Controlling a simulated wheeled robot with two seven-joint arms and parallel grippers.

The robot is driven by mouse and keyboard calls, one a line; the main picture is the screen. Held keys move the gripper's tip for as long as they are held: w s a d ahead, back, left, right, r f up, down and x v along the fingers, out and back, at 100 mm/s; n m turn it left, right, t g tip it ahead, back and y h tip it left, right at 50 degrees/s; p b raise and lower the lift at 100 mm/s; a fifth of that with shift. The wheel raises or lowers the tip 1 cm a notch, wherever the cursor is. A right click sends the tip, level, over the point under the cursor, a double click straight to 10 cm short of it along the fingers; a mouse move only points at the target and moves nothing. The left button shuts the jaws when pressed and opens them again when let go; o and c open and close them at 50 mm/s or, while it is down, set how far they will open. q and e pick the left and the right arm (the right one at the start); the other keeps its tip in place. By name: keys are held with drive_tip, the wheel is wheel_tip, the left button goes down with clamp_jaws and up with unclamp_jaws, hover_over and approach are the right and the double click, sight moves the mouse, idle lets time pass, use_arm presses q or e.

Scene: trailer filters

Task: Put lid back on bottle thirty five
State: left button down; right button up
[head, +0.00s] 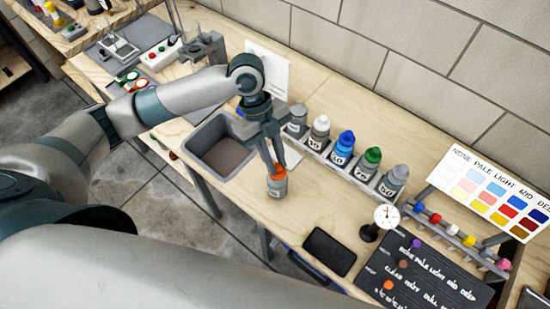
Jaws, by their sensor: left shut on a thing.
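A small grey bottle (277,188) with a pale label stands near the front edge of the wooden bench; its label is too small to read surely. An orange lid (279,173) is at the bottle's mouth, between my fingertips. My left gripper (278,167) points down over the bottle and is shut on the orange lid. I cannot tell whether the lid is seated or just above the neck. My right gripper is not in view.
Several bottles with grey, white, blue (342,148) and green lids stand in a rack behind. A sink (217,150) is to the left. Bare bench surrounds the bottle's right side.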

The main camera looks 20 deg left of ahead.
use_arm(q)
drive_tip(key=shift+p, duration=0.3)
idle(0.5)
idle(0.3)
drive_tip(key=c, duration=1.1)
unclamp_jaws()
drive_tip(key=shift+r, duration=0.2)
drive_tip(key=shift+r+p, duration=0.4)
drive_tip(key=shift+p, duration=0.2)
drive_tip(key=shift+r+p, duration=2.65)
drive_tip(key=shift+r, duration=0.25)
drive_tip(key=shift+c, duration=0.5)
